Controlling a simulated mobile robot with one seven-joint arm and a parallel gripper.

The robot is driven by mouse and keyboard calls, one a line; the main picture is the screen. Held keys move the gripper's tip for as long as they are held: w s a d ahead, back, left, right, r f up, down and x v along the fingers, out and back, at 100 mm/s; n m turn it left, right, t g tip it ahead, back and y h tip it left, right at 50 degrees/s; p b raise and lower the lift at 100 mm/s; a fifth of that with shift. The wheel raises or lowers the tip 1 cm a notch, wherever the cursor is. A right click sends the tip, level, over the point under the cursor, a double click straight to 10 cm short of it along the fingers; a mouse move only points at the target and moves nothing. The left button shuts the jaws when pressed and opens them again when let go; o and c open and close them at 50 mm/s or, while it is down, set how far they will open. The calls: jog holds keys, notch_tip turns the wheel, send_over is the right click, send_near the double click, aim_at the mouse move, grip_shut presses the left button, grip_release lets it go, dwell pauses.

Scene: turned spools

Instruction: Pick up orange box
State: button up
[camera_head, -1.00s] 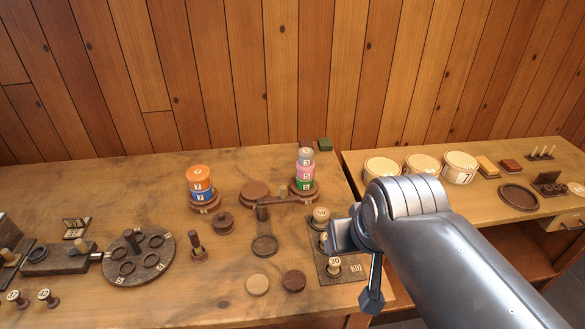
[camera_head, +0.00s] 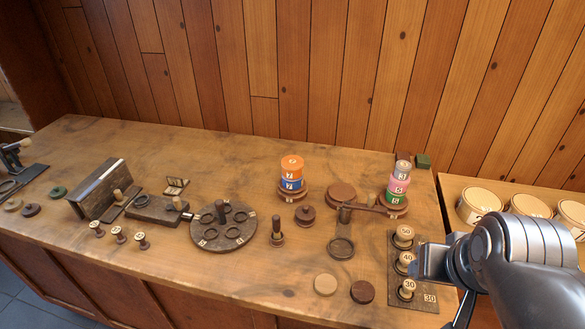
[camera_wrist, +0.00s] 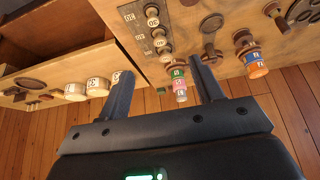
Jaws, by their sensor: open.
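The only orange item I see is a round orange box (camera_head: 292,163), numbered 7, in the middle of the head view. It sits on a blue one (camera_head: 292,184) on a round brown wooden base. In the wrist view the orange box (camera_wrist: 257,70) is right of my gripper's fingers and upside down. My gripper (camera_wrist: 162,68) is open and empty, its two dark fingers spread apart. In the head view my arm is at the lower right, well right of the orange box, and the fingers are not clearly visible.
Right of it stands a stack of green, pink and grey pieces (camera_head: 398,188). Numbered spools (camera_head: 404,236) stand on a dark board near my arm. A dark ring disc (camera_head: 224,228) lies left. Cream tubs (camera_head: 480,205) sit on another table. Bare wood lies behind the orange box.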

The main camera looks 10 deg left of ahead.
jog(key=shift+o, duration=0.2)
jog(key=o, duration=0.6)
jog(key=w+a+r, duration=0.4)
jog(key=w, duration=0.6)
jog(key=n+g, duration=0.1)
jog(key=n, duration=0.1)
send_over(292, 162)
jog(key=s, duration=0.3)
jog(key=shift+y, duration=0.3)
notch_tip(292, 162, down, 8)
jog(key=shift+f, duration=0.1)
jog(key=x, duration=0.5)
jog(key=shift+d+f, duration=0.1)
jog(key=shift+f, duration=0.05)
jog(key=shift+s+d+x, duration=0.1)
jog(key=shift+s+x, duration=0.05)
jog(key=shift+x, duration=1.15)
jog(key=shift+s+d+x, duration=0.1)
jog(key=shift+s+x, duration=0.1)
jog(key=shift+x, duration=1.1)
